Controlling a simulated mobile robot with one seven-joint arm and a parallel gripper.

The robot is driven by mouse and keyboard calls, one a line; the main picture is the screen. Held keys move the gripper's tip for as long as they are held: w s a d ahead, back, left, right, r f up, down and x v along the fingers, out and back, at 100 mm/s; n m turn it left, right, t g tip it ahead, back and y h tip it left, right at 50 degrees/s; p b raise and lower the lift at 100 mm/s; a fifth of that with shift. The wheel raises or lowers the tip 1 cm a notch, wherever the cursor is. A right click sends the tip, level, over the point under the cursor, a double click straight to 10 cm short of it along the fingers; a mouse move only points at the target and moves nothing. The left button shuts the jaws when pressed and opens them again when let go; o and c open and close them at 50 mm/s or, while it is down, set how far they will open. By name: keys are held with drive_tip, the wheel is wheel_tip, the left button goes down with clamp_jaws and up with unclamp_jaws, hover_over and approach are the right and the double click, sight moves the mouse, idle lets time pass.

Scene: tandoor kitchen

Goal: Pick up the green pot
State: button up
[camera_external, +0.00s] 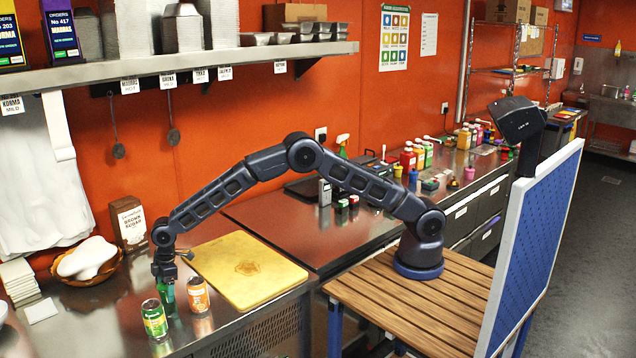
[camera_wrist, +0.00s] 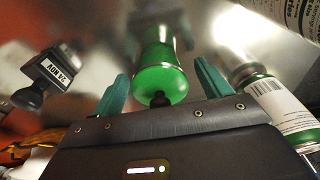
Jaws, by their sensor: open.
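The green pot (camera_wrist: 158,80) shows in the wrist view as a shiny green round body with a small black knob at its near end. It lies between the two teal fingers of my gripper (camera_wrist: 162,76), with a visible gap on each side. In the external view my gripper (camera_external: 166,298) points down over the left counter, beside the cans. Teal-green shows at its fingers there, and I cannot separate the pot from the fingers. My gripper is open and holds nothing.
A green can (camera_external: 154,320) and an orange can (camera_external: 198,296) stand close to my gripper on the steel counter. A cutting board (camera_external: 245,270) lies to the right. A basket (camera_external: 90,273) and a brown sugar box (camera_external: 129,222) stand behind. A shelf (camera_external: 180,65) overhangs the back.

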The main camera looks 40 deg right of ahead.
drive_tip(key=shift+c, duration=0.3)
drive_tip(key=c, duration=1.1)
drive_tip(key=shift+r, duration=0.1)
